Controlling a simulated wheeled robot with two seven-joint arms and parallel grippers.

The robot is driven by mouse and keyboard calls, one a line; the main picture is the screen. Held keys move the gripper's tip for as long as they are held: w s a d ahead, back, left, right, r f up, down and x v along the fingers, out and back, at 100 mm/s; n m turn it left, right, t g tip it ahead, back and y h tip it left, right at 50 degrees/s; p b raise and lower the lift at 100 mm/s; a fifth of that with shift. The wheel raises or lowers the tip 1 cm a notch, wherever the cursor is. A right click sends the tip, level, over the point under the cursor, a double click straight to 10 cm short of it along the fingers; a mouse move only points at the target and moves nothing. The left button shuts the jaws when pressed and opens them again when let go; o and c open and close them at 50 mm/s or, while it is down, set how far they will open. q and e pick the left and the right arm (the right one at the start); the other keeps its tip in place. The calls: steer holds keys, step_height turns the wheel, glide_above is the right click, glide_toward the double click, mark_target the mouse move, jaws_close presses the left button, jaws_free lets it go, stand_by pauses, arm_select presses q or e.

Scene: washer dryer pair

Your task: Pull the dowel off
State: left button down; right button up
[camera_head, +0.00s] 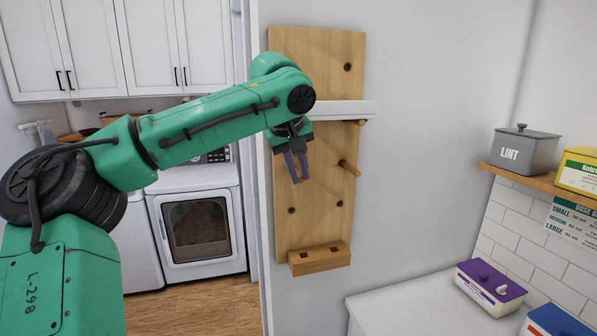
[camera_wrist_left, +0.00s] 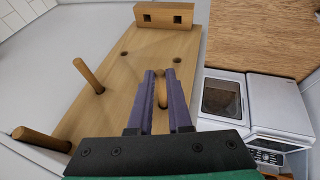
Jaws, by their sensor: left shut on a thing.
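A tall wooden peg board (camera_head: 318,225) hangs on the wall; it also shows in the wrist view (camera_wrist_left: 120,80). My left gripper (camera_head: 297,180) is in front of its left side, with purple fingers pointing down. In the wrist view, the left gripper (camera_wrist_left: 160,74) is shut on a wooden dowel (camera_wrist_left: 161,92) between its fingers. Whether this dowel's far end is still in the board is hidden. Another dowel (camera_head: 349,167) sticks out at the right side, and an upper one (camera_head: 358,122) is just below the white shelf. My right gripper is not in view.
A white shelf strip (camera_head: 345,108) crosses the board. A wooden block with square holes (camera_head: 320,259) is at the board's foot. Empty round holes show in the board. A white counter with a purple-lidded box (camera_head: 490,285) stands at right; a dryer (camera_head: 197,225) is behind the arm.

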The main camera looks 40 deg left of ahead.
arm_select(q)
steer(key=s+d+b, duration=0.2)
steer(key=s+d, duration=0.3)
steer(key=d, duration=0.2)
steer(key=shift+d, duration=0.2)
stand_by(0.6)
